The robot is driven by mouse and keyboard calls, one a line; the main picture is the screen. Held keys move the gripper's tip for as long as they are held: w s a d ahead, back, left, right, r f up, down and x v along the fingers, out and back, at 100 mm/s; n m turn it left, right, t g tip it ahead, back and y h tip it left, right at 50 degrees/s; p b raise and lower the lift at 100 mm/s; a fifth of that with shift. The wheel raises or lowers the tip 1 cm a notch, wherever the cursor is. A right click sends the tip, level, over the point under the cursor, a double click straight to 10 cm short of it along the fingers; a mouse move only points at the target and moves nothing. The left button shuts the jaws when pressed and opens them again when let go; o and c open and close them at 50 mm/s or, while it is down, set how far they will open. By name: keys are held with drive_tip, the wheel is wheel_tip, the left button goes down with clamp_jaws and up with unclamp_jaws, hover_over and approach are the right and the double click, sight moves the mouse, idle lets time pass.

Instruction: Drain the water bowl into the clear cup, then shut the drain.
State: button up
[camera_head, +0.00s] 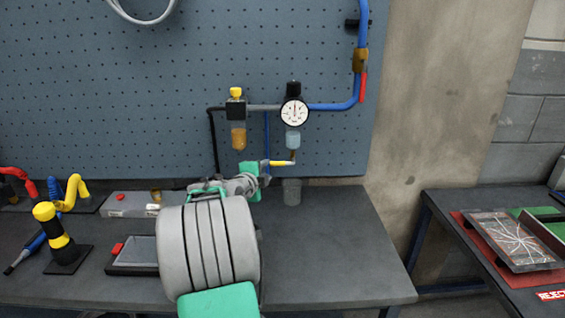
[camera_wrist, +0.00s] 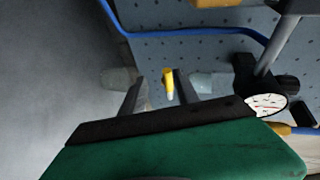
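The water bowl (camera_head: 293,140) hangs under the gauge and looks pale blue; it also shows in the wrist view (camera_wrist: 203,82). Below it is a brass drain with a yellow lever (camera_head: 281,163), which lies roughly level and points left toward my gripper (camera_head: 264,170). In the wrist view my gripper (camera_wrist: 160,82) is open, its two fingers apart on either side of the yellow lever (camera_wrist: 168,82), with gaps visible. The clear cup (camera_head: 292,192) stands upright on the bench below the drain; its contents cannot be told. A grey translucent shape in the wrist view appears to be the cup (camera_wrist: 118,79).
The round gauge (camera_head: 294,112), an amber bowl (camera_head: 238,138) and blue pipe (camera_head: 335,106) are on the pegboard close by. A yellow-and-black tool (camera_head: 54,233) and a grey tray (camera_head: 138,252) are on the left. The bench's right front is clear.

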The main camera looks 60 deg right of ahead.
sight(279, 164)
drive_tip(key=d, duration=0.1)
drive_tip(key=s+d+m, duration=0.1)
drive_tip(key=s+d+h, duration=0.1)
drive_tip(key=shift+s+r+m+g, duration=0.1)
drive_tip(key=shift+r+m+g, duration=0.2)
drive_tip(key=shift+r, duration=0.05)
drive_tip(key=d+f+p, duration=0.1)
drive_tip(key=d+p, duration=0.1)
drive_tip(key=d, duration=0.4)
drive_tip(key=shift+w+d+f, duration=0.15)
drive_tip(key=shift+w+d, duration=0.15)
drive_tip(key=shift+d, duration=0.05)
drive_tip(key=shift+c, duration=0.5)
clamp_jaws()
